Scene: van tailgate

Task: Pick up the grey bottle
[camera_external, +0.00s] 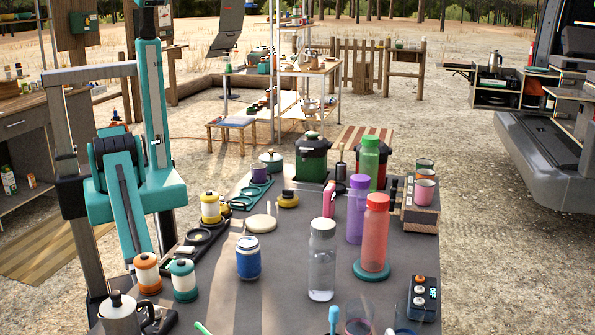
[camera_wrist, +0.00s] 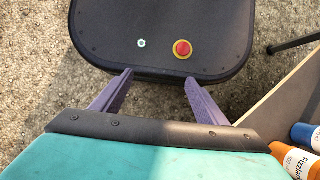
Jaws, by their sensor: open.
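The grey bottle (camera_external: 322,262) looks clear and greyish, with a pale cap. It stands upright on the dark table, near the front middle in the external view. A red bottle (camera_external: 375,232) on a teal round base stands just to its right. My gripper (camera_wrist: 158,80) shows in the wrist view with two purple fingers spread apart and nothing between them. It points down at a dark panel with a red button, away from the grey bottle. In the external view my teal arm stands at the left, and I cannot make out the fingers there.
The table (camera_external: 285,305) is crowded. A purple bottle (camera_external: 357,210) and a green bottle (camera_external: 369,160) stand behind the red one. A blue jar (camera_external: 248,258) stands left of the grey bottle, with some bare table between them. A moka pot (camera_external: 120,315) is front left.

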